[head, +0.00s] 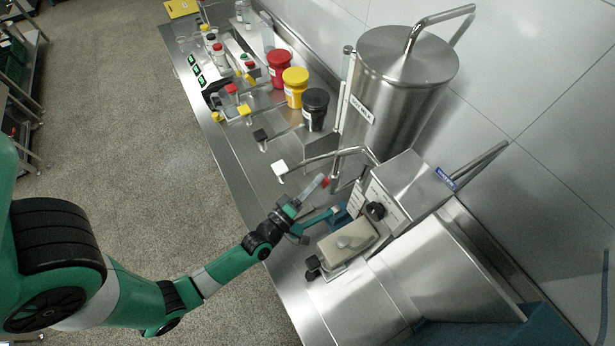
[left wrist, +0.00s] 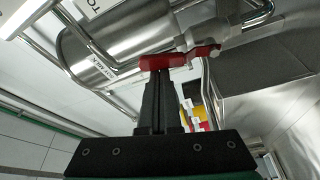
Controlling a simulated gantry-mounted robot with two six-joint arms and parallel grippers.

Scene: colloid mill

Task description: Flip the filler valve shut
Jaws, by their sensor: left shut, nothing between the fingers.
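The filler valve's red handle (left wrist: 165,62) lies across the upper middle of the left wrist view, beside a steel valve body (left wrist: 197,40) on pipework. A small red part of it shows in the head view (head: 325,182), below the steel tank. My left gripper (left wrist: 160,76) is shut with nothing between its fingers. Its fingertips are right at the handle's left part; I cannot tell whether they touch it. In the head view my left gripper (head: 316,189) reaches up to the red handle from below left. My right gripper is not in view.
A tall steel tank (head: 395,90) stands behind the valve. A steel machine housing (head: 410,190) with a black knob (head: 375,211) is to the right. Red (head: 278,68), yellow (head: 294,86) and black (head: 315,108) tubs stand farther along the steel bench (head: 245,155).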

